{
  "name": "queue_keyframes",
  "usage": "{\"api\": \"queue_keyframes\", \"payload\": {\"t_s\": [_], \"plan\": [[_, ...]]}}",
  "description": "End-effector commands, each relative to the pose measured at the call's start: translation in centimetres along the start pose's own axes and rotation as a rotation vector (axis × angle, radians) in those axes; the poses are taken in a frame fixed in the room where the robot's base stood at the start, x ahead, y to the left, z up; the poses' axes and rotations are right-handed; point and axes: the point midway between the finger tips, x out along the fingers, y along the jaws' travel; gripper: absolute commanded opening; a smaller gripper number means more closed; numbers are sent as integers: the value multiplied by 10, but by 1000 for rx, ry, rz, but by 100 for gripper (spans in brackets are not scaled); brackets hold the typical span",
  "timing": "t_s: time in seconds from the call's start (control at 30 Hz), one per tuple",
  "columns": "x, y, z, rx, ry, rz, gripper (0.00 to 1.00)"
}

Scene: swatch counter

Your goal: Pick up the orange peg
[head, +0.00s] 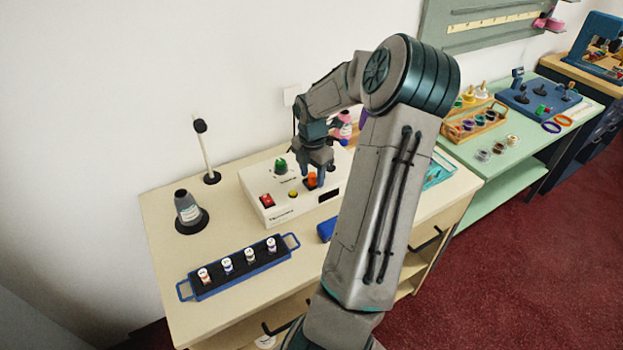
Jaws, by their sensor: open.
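The orange peg (311,181) is a small orange shape on top of a white box-like device (283,206) on the cream counter. My gripper (316,178) points down from above and is right at the peg, overlapping it in the head view. The jaws are open. One finger and part of the peg hide each other, so I cannot tell whether the fingers straddle the peg or touch it.
A blue-handled rack (240,270) with several small vials stands in front. A grey bottle (187,208) and a thin stand (206,155) are at left.

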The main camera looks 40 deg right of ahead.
Motion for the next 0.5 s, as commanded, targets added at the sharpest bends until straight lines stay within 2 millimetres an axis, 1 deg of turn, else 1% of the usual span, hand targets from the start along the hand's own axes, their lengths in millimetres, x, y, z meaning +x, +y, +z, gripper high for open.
{"api": "queue_keyframes", "payload": {"t_s": [0.17, 0.2, 0.27, 0.3, 0.33, 0.37, 0.5], "plan": [[0, 0, 0, 0, -1, 0, 47], [0, 0, 0, 0, 0, 0, 42], [0, 0, 0, 0, 0, 0, 25], [0, 0, 0, 0, 0, 0, 14], [0, 0, 0, 0, 0, 0, 6], [0, 0, 0, -1, 0, 0, 0], [0, 0, 0, -1, 0, 0, 0]]}}
